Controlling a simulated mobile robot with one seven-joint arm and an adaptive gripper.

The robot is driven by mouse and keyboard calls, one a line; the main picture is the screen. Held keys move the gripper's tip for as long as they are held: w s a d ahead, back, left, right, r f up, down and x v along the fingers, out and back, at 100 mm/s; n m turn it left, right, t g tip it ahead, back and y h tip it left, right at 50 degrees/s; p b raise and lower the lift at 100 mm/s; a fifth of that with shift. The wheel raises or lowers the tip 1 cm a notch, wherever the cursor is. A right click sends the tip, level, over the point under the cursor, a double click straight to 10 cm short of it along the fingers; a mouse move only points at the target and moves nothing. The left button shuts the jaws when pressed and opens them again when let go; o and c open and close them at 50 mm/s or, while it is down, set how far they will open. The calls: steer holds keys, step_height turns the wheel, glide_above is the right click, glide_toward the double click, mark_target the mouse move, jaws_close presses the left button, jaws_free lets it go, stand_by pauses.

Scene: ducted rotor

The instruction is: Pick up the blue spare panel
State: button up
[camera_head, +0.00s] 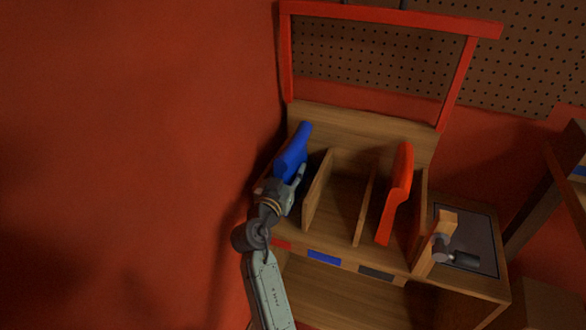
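The blue spare panel (296,148) stands tilted in the leftmost compartment of the wooden rack, its upper end leaning right. My gripper (289,176) is at the panel's lower front end, with finger parts showing close beside the blue surface. The gripper and wrist hide the lower part of the panel. I cannot tell whether the fingers are closed on it or only around it.
Wooden dividers (319,190) split the rack; the middle compartment is empty. A red panel (396,192) stands in the right compartment. Red, blue (324,258) and dark labels mark the front edge. A clamp-like tool (446,243) stands at right. A red wall (130,150) is close left.

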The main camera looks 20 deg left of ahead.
jaws_close()
stand_by(0.4)
